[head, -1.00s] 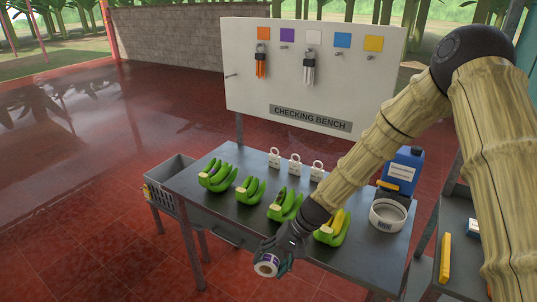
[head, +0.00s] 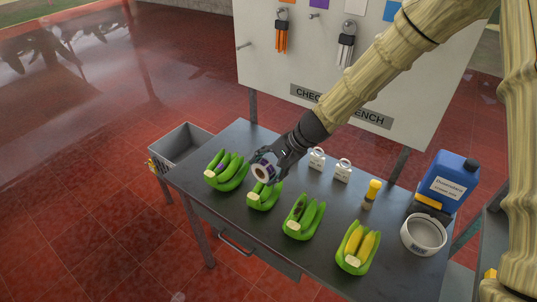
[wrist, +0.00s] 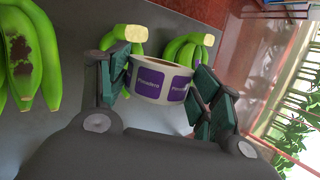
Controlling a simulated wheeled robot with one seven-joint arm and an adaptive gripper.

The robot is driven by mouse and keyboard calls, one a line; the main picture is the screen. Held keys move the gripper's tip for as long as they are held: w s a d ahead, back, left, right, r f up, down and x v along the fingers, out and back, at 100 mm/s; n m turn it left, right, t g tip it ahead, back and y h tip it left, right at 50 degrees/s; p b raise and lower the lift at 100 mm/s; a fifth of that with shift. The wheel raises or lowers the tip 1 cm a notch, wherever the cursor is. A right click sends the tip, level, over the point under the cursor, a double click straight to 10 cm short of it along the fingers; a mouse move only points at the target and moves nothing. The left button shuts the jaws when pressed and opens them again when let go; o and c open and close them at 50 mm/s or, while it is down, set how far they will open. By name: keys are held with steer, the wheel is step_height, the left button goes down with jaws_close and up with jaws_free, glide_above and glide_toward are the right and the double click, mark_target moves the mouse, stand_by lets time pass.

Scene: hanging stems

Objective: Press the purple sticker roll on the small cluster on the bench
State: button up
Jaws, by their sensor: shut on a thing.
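My gripper (head: 266,160) is shut on the purple sticker roll (head: 263,173), a white ring with purple labels. The roll is large between the fingers in the wrist view (wrist: 160,82). It is above or against the upper end of the small green cluster (head: 262,198), second from the left on the bench; I cannot tell if they touch. In the wrist view this cluster (wrist: 137,47) is partly hidden behind the roll and a finger. The leftmost cluster (head: 232,178) has a small purple patch.
A grey crate (head: 180,148) stands left.

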mark_target(265, 164)
steer(key=shift+d+f+b, duration=0.2)
steer(key=shift+f+b, duration=0.55)
steer(key=shift+f, duration=0.05)
steer(key=shift+f+b, duration=1.5)
steer(key=shift+f, duration=0.45)
steer(key=shift+s+f, duration=0.2)
steer(key=shift+f, duration=0.05)
stand_by(0.3)
steer(key=shift+r, duration=0.15)
steer(key=shift+w+r+p, duration=0.1)
steer(key=shift+r+p, duration=3.35)
steer(key=shift+r, duration=1.05)
